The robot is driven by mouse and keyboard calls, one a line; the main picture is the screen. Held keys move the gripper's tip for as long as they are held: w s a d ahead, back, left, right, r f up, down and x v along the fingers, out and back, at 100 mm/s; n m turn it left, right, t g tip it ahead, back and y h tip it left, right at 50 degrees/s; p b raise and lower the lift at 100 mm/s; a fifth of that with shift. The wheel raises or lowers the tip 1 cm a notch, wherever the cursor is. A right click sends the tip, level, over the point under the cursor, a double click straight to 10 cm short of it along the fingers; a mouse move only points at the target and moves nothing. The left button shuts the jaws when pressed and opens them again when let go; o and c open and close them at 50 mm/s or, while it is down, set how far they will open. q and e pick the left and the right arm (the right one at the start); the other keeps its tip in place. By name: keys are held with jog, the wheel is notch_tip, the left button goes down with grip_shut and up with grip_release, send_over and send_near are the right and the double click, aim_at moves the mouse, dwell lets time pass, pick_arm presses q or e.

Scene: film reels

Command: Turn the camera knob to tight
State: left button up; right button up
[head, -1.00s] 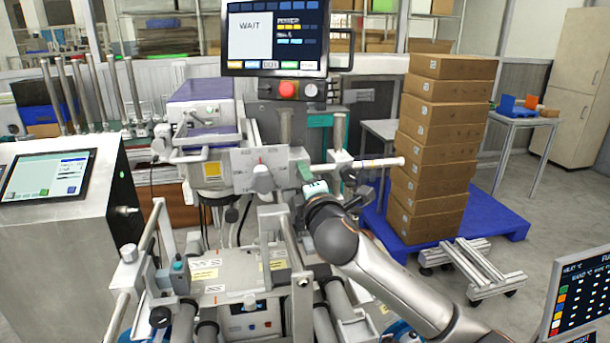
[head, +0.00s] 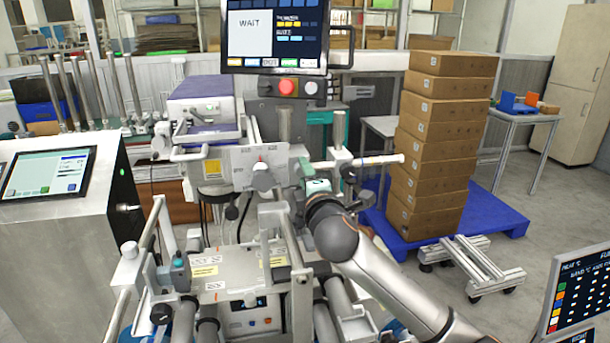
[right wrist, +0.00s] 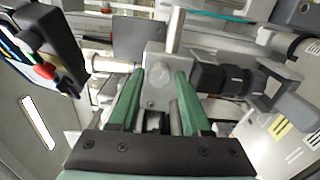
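My right gripper (head: 306,168) is raised at the machine, its green fingers beside the upright post and clamp block. In the right wrist view, the right gripper (right wrist: 160,76) is open, with its two green fingers apart and nothing held. A round pale knob (right wrist: 158,75) on a light metal block shows between and beyond the fingertips. I cannot tell whether the fingers touch it. A metal post rises above this block. In the head view, another knob (head: 262,178) sits on a grey plate with red marks, left of the gripper. My left gripper is out of view.
Black ribbed cylinders (right wrist: 225,80) lie close to the right of the fingers. A white horizontal rod (head: 375,161) sticks out right of the gripper. A monitor reading WAIT (head: 275,35) is above. Stacked cartons (head: 440,150) stand on a blue pallet (head: 490,215) at right.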

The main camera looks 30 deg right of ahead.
jog(key=shift+o, duration=1.3)
jog(key=v, duration=1.2)
jog(key=shift+s+b, duration=0.3)
jog(key=shift+b, duration=0.1)
